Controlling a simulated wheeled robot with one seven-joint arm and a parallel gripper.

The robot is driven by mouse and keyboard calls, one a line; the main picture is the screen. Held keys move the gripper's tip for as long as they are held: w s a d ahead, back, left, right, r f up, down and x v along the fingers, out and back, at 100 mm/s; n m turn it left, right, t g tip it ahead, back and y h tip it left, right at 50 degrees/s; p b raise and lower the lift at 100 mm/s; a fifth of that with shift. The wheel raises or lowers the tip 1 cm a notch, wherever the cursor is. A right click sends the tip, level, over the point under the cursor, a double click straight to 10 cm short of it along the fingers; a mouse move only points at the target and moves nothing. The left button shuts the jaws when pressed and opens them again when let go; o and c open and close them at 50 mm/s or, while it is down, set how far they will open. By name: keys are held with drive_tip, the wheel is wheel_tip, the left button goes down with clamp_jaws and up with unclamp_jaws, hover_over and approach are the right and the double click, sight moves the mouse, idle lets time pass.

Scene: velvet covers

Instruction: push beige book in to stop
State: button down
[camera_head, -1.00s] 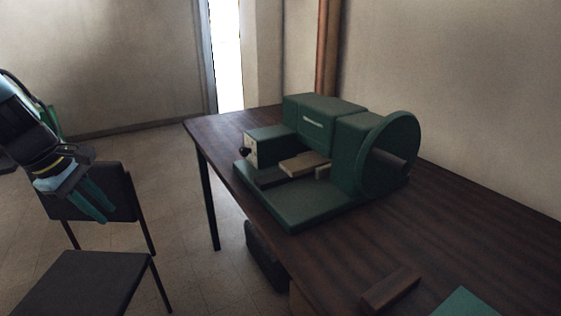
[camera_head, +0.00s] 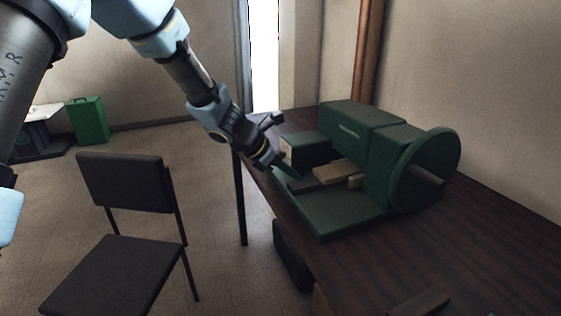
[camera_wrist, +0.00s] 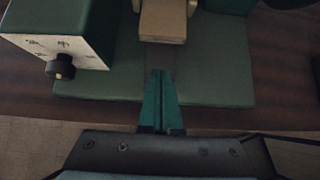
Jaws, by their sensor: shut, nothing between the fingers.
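The beige book (camera_head: 338,171) lies flat in the green machine (camera_head: 365,135), on the dark track (camera_head: 304,184) in front of the green housing. In the wrist view the book (camera_wrist: 163,24) is at the top centre, its near end facing my gripper. My gripper (camera_head: 290,172) is at the left side of the machine, over the near end of the track. In the wrist view my gripper's teal fingers (camera_wrist: 160,82) are together, empty and roughly in line with the book. A stretch of dark track shows between fingertips and book.
A pale panel with a black knob (camera_wrist: 61,67) stands left of the track in the wrist view. The machine's round wheel (camera_head: 424,171) is at the right. A dark chair (camera_head: 125,182) stands left of the table.

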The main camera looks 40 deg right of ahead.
sight(318, 179)
drive_tip(key=shift+s+d+f+p, duration=0.15)
drive_tip(key=shift+s+d+p, duration=0.2)
drive_tip(key=shift+d, duration=0.4)
drive_tip(key=shift+s+d+f+p, duration=0.2)
drive_tip(key=shift+d+p, duration=0.1)
drive_tip(key=shift+d, duration=0.45)
drive_tip(key=shift+s+d+f+p, duration=0.1)
drive_tip(key=shift+s+d+p, duration=0.25)
drive_tip(key=shift+d, duration=0.4)
